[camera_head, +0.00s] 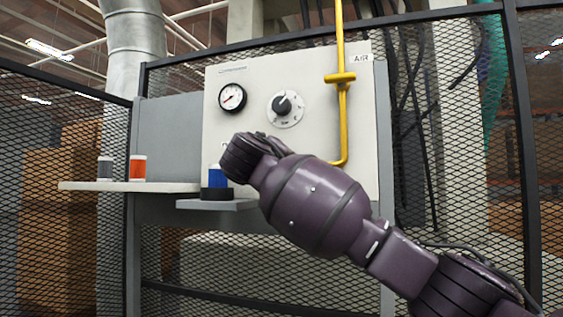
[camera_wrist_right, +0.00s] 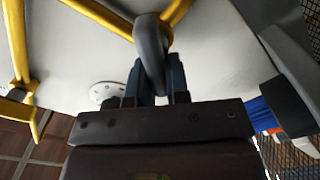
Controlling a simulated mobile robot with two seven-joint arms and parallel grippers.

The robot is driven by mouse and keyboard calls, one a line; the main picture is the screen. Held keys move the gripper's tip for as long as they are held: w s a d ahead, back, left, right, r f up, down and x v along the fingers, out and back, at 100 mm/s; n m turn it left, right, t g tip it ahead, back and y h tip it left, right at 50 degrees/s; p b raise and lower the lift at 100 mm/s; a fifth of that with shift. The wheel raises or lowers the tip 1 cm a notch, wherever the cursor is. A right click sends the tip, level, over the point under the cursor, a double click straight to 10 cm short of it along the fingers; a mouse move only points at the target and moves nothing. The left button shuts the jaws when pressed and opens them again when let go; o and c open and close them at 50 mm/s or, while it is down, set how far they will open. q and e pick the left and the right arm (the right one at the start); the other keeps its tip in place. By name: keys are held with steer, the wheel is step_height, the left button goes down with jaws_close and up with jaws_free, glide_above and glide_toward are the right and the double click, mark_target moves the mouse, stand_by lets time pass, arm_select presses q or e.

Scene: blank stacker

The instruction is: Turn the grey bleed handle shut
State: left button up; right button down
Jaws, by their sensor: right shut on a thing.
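The grey bleed handle (camera_wrist_right: 151,45) shows in the right wrist view as a dark grey, rounded bar in front of the pale panel and a yellow pipe. My right gripper (camera_wrist_right: 157,78) is shut on it, with a dark blue-grey finger on each side of the bar. In the head view my purple right arm comes in from the right and hides both the handle and the gripper's fingers. How far the handle is turned cannot be told. My left gripper is in neither view.
The pale panel (camera_head: 257,79) carries a gauge (camera_head: 232,97), a black knob (camera_head: 282,106) and a yellow pipe (camera_head: 342,125). A blue container (camera_head: 215,176) stands on a small ledge. Grey and orange containers (camera_head: 138,168) stand on the left shelf (camera_head: 85,186). Mesh fencing surrounds the station.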

steer(key=shift+a+f+n, duration=0.1)
steer(key=shift+a+n, duration=0.05)
steer(key=shift+n, duration=0.85)
steer(key=n, duration=0.3)
steer(key=shift+a+f+n+p, duration=0.1)
steer(key=shift+f+n+p, duration=0.2)
steer(key=shift+p, duration=0.1)
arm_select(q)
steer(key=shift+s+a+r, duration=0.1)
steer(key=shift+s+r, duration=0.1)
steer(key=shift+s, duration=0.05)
arm_select(e)
steer(key=shift+f+n, duration=0.25)
steer(key=shift+n, duration=1.15)
steer(key=c, duration=1.1)
jaws_free()
arm_select(q)
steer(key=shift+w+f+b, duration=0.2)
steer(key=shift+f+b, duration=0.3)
steer(key=shift+b, duration=0.15)
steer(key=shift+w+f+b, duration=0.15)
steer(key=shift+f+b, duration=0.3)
steer(key=shift+b, duration=0.15)
arm_select(e)
steer(key=v, duration=1)
steer(key=shift+s+a, duration=0.15)
steer(key=shift+s, duration=0.2)
